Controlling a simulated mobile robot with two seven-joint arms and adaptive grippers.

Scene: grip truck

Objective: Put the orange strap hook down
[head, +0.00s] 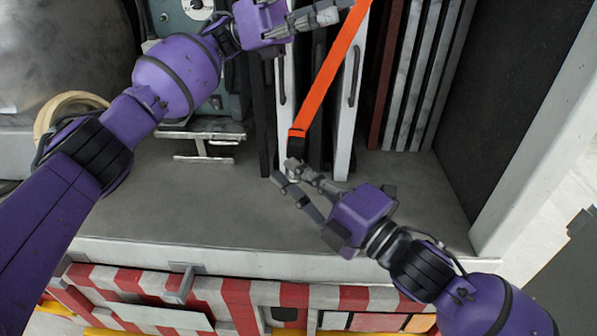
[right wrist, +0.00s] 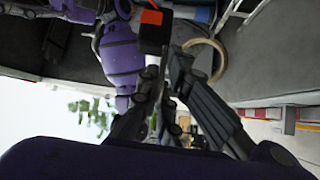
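The orange strap (head: 325,80) runs down in a slant from the top of the head view to a black end piece with a grey metal hook (head: 293,163). In the right wrist view the strap's orange and black end (right wrist: 152,22) shows above my fingers. My right gripper (head: 285,172) is at the hook above the shelf floor, its fingers closed in around the hook, which they partly hide. My left gripper (head: 335,12) is high up beside the strap at the top edge. Its fingertips overlap the strap area, and whether they hold anything is unclear.
The grey shelf floor (head: 210,205) is clear in front. White panels (head: 348,95) with handle slots stand upright behind the strap, with grey and brown boards (head: 410,80) to their right. A tan ring (head: 62,105) and grey equipment (head: 205,140) stand at left. A pale front lip (head: 240,262) edges the shelf.

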